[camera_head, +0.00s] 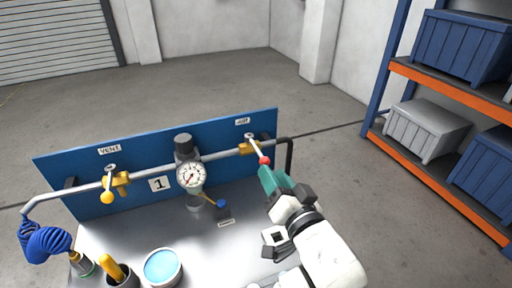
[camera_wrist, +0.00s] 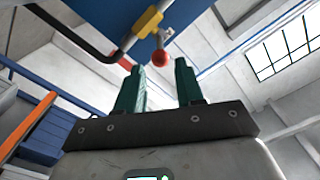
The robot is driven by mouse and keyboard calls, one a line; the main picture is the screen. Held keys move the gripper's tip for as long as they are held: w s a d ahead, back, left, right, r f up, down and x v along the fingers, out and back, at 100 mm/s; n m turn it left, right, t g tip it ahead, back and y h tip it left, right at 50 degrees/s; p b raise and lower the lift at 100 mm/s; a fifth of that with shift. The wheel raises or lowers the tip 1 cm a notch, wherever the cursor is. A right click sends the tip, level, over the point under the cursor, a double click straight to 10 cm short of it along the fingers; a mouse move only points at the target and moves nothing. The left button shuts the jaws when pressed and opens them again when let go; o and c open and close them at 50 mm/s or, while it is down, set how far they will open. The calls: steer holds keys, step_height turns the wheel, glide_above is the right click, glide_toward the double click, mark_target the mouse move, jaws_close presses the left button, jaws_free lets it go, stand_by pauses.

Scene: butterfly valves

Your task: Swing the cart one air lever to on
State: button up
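The air lever (camera_head: 257,149) sits on a yellow valve at the right end of the pipe, below a small label reading AIR (camera_head: 242,121). Its light handle slants down and right across the pipe and ends in a red ball. In the wrist view the red ball (camera_wrist: 160,58) shows just beyond and between my fingertips. My gripper (camera_wrist: 159,76) is open and empty, its two teal fingers apart. In the head view my gripper (camera_head: 267,176) is close below the red ball. The cart's panel carries a plate with the number 1 (camera_head: 159,184).
A vent lever with a yellow ball (camera_head: 107,196) is at left. A gauge (camera_head: 190,176) and a small blue-knobbed lever (camera_head: 221,203) are in the middle. A blue hose (camera_head: 45,238) and a cup (camera_head: 162,267) are at front left. Shelves with crates (camera_head: 425,130) stand right.

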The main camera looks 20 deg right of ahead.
mark_target(258, 150)
steer(key=w+p, duration=0.1)
steer(key=w, duration=0.8)
steer(key=shift+w, duration=0.25)
steer(key=shift+c, duration=0.5)
jaws_close()
